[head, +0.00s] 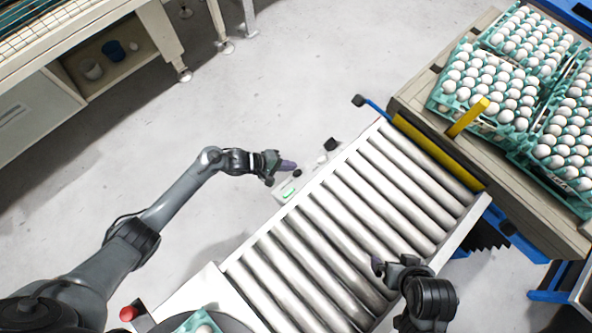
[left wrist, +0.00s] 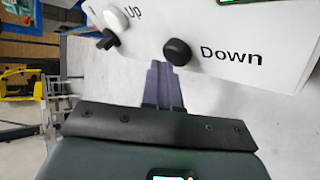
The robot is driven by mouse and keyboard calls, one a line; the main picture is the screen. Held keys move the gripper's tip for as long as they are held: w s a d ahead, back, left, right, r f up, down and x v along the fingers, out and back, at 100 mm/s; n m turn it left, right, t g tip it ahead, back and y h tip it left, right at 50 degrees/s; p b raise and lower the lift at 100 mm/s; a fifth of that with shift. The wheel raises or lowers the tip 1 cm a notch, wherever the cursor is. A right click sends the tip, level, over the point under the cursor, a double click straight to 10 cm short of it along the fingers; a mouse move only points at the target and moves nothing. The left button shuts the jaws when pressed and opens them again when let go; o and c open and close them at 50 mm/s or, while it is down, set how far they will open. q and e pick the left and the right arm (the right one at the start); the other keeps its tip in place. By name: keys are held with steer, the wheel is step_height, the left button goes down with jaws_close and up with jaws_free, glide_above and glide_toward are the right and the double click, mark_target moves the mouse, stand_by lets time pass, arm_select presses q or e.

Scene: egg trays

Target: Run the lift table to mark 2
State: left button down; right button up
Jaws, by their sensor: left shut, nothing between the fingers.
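A white control box (head: 285,184) is fixed along the left side of the roller conveyor. In the left wrist view it carries a white button (left wrist: 117,19) by the word "Up" and a black button (left wrist: 177,52) by the word "Down". My left gripper (head: 287,165) is shut and empty, its purple fingertips close to the black button. In the left wrist view the fingertips (left wrist: 163,80) point at the box just below that button; contact cannot be told. My right gripper (head: 377,265) is over the conveyor's lower right side. No numbered mark is readable.
The roller conveyor (head: 228,267) runs diagonally to a wooden platform (head: 553,230) with teal egg trays (head: 436,103) full of white eggs. A yellow post (head: 467,118) stands at its edge. A red button (head: 128,313) is at lower left. Bare floor lies left of the box.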

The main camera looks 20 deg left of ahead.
arm_select(q)
steer(key=shift+s+d+f, duration=0.2)
steer(key=shift+d+f, duration=0.1)
arm_select(e)
steer(key=shift+d, duration=0.1)
stand_by(0.3)
arm_select(q)
steer(key=shift+d+f, duration=0.1)
arm_select(e)
steer(key=shift+r, duration=0.1)
stand_by(0.6)
stand_by(0.7)
stand_by(0.9)
stand_by(0.7)
steer(key=shift+r, duration=0.1)
stand_by(0.5)
steer(key=shift+r+p, duration=0.5)
steer(key=shift+p, duration=0.15)
arm_select(q)
steer(key=shift+w+a+r, duration=0.3)
steer(key=shift+a+r, duration=0.35)
steer(key=shift+r, duration=0.05)
